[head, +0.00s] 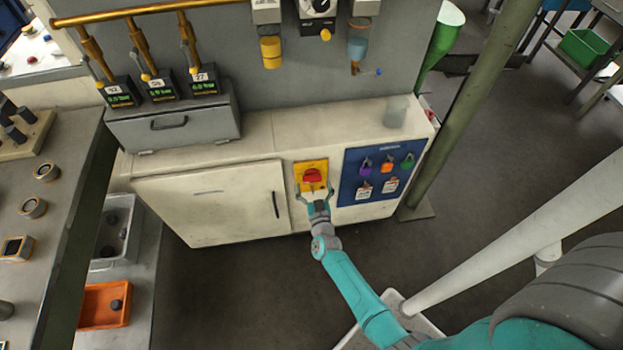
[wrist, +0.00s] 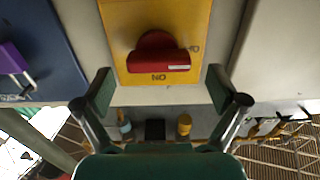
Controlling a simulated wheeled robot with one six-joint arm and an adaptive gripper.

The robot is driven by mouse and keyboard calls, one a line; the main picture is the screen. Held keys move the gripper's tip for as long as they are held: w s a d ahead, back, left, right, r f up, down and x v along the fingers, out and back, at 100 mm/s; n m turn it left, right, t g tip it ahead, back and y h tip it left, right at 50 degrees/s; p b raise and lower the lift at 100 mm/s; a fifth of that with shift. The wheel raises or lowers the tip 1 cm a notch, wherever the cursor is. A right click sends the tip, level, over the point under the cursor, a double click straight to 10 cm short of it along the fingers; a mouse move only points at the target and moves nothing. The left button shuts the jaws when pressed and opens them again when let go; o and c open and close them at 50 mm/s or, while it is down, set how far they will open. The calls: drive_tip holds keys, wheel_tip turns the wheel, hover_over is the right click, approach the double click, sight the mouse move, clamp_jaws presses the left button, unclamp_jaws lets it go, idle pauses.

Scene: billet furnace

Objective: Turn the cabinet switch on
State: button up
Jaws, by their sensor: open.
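The cabinet switch is a red rotary knob (head: 312,176) on a yellow plate (head: 312,166) on the front of the white cabinet (head: 215,205). In the wrist view the red knob (wrist: 158,54) sits on the yellow plate (wrist: 115,30), with its grip bar lying crosswise in the picture. A label below the knob reads "NO" or similar, upside down or mirrored; another is partly hidden at the right. My gripper (wrist: 160,88) is open and empty, its two fingers spread on either side of the plate's near edge. In the head view my gripper (head: 316,197) is just in front of the switch.
A blue panel (head: 352,163) with coloured padlocks and tags is right of the switch. The cabinet door with a dark handle (head: 276,205) is left. A green-grey post (head: 478,95) stands at the right. A workbench (head: 50,230) with parts is at the left. The floor between is clear.

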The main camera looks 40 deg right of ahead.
sight(312, 177)
drive_tip(key=shift+x, duration=1.5)
drive_tip(key=c, duration=1.1)
